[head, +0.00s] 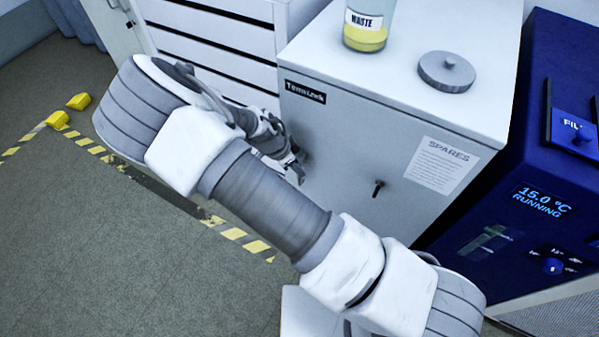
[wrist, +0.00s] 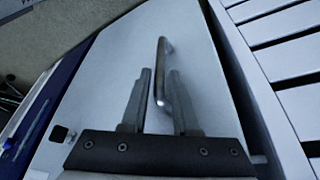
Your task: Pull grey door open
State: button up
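The grey door (head: 345,145) is the front of a light grey cabinet and looks shut. It has a dark name label (head: 305,91), a "SPARES" sheet (head: 440,165) and a small black key or latch (head: 378,188). In the wrist view the door (wrist: 125,55) fills the middle, with a metal bar handle (wrist: 161,70) on it. My gripper (wrist: 160,72) is open, its two fingers on either side of the handle, with narrow gaps showing. In the head view my gripper (head: 298,165) is at the door's left side; my arm partly hides it and the handle is not clear.
A waste beaker with yellow liquid (head: 366,38) and a grey round lid (head: 446,72) stand on the cabinet top (head: 410,30). A blue machine (head: 530,190) stands close on the right, a white slatted unit (head: 215,35) on the left. Taped floor (head: 150,265) lies open at left.

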jog(key=shift+x, duration=1.15)
grip_shut()
dwell(0.6)
